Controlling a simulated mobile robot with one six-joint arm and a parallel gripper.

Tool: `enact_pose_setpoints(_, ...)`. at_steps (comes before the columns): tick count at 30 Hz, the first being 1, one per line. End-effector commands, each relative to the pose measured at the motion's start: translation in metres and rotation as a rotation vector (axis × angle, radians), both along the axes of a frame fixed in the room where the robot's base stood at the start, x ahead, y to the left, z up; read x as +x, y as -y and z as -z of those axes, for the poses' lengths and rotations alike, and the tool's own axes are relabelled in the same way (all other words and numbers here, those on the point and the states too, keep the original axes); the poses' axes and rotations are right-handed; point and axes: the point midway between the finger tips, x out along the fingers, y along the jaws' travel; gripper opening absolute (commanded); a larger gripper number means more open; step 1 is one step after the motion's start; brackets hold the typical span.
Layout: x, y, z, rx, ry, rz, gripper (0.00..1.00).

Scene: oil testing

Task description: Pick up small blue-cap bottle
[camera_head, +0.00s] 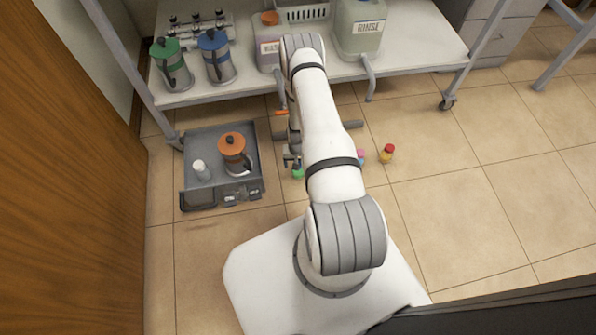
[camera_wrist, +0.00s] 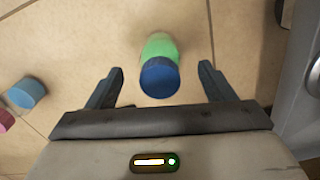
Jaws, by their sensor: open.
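A small bottle with a dark blue cap (camera_wrist: 159,78) and a green body shows in the wrist view, just beyond and between my fingers. My gripper (camera_wrist: 160,70) is open, with one finger on each side of the bottle and a gap on both sides. In the head view a small green spot (camera_head: 298,173) on the floor beside my gripper (camera_head: 291,158) looks like this bottle; my arm hides part of that area. Whether the bottle stands or lies is hard to tell.
A light blue item (camera_wrist: 27,92) and a pink item (camera_wrist: 5,120) are at the wrist view's left. A red-capped yellow bottle (camera_head: 387,154) stands on the floor. A grey tray (camera_head: 220,196) holds an orange-lidded jug (camera_head: 234,155) and a white bottle (camera_head: 201,170). A shelf (camera_head: 420,58) is behind.

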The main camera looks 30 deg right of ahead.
Motion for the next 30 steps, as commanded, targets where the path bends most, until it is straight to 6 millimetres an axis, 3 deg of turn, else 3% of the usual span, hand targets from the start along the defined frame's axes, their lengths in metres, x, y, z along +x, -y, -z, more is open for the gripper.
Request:
enact_pose_setpoints(1,0.002,0.002,0.014,0.000,0.001,0.000,0.76)
enact_pose_setpoints(4,0.001,0.001,0.026,0.000,0.000,0.000,0.76)
enact_pose_setpoints(12,0.002,0.001,0.026,0.000,0.001,0.000,0.75)
enact_pose_setpoints(30,0.001,0.002,0.026,0.000,0.001,0.001,0.26)
